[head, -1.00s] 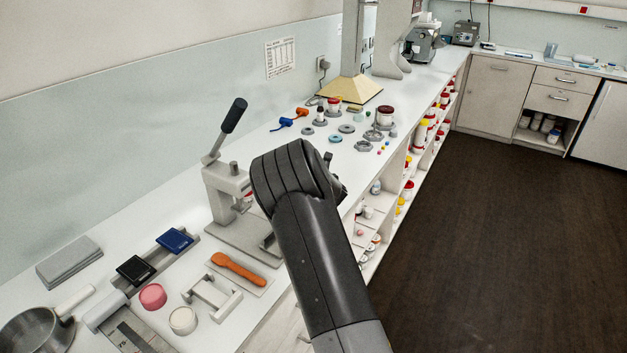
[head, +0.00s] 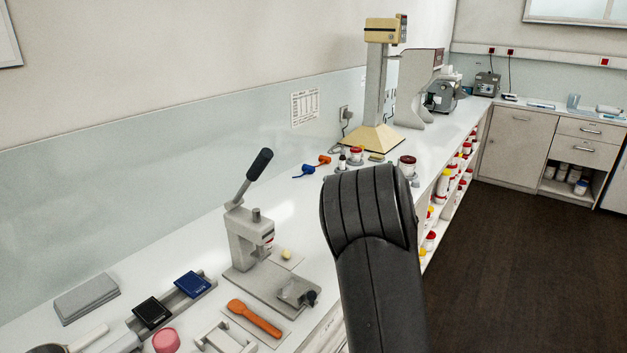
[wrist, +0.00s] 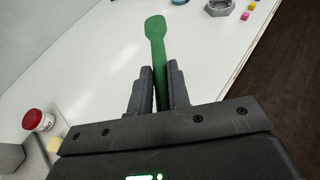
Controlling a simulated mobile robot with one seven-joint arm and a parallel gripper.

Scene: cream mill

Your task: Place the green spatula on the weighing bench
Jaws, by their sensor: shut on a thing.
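In the wrist view my gripper (wrist: 161,88) is shut on the green spatula (wrist: 156,36), which sticks out forward between the two fingers with its broad end foremost. The white bench top (wrist: 108,68) lies below the spatula; I cannot tell whether they touch. In the head view my dark arm hides the gripper and the spatula. The long white bench (head: 290,213) runs along the wall there. I cannot tell which stretch of bench is the weighing bench.
A red-lidded jar (wrist: 33,119) is left of my gripper in the wrist view. A grey ring (wrist: 219,6) lies ahead right. Dark floor (head: 515,265) is open to the right.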

